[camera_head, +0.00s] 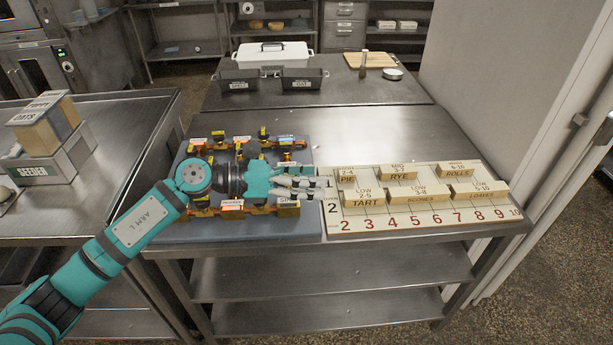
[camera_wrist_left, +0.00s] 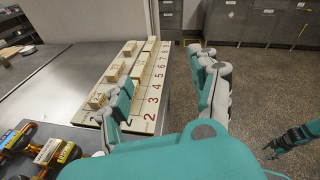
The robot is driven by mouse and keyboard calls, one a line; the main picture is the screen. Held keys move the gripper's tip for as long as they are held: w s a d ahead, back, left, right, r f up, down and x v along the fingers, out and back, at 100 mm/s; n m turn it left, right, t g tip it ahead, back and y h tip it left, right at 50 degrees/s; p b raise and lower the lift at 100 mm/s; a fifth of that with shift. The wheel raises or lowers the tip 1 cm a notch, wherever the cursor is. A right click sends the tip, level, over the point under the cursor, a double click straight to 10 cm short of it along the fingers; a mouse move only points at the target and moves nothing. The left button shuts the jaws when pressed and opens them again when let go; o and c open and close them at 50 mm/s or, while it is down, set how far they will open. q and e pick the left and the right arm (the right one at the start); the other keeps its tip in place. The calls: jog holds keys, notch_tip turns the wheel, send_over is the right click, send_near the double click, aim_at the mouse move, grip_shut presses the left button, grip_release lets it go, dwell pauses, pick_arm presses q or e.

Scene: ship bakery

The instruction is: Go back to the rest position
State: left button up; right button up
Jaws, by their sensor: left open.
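My left gripper (camera_head: 320,188) reaches from the left over the blue-grey mat (camera_head: 200,230). Its fingers point right, to the left edge of the numbered board (camera_head: 430,223). In the left wrist view the fingers of my left gripper (camera_wrist_left: 165,95) are spread apart with nothing between them. A teal and dark part at the right edge of that view looks like my right gripper (camera_wrist_left: 293,140); it is too small to tell its jaws. The head view does not show it.
Wooden blocks such as RYE (camera_head: 398,173) and TART (camera_head: 363,200) stand on the board. Brass valve-like fittings (camera_head: 232,207) lie on the mat under my left arm. Dark tins (camera_head: 302,80) and a white lidded box (camera_head: 272,54) stand behind. The steel middle strip is clear.

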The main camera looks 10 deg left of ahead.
pick_arm(q)
jog(key=shift+d+r+n, duration=0.15)
jog(key=shift+r+n, duration=0.05)
jog(key=shift+n, duration=0.2)
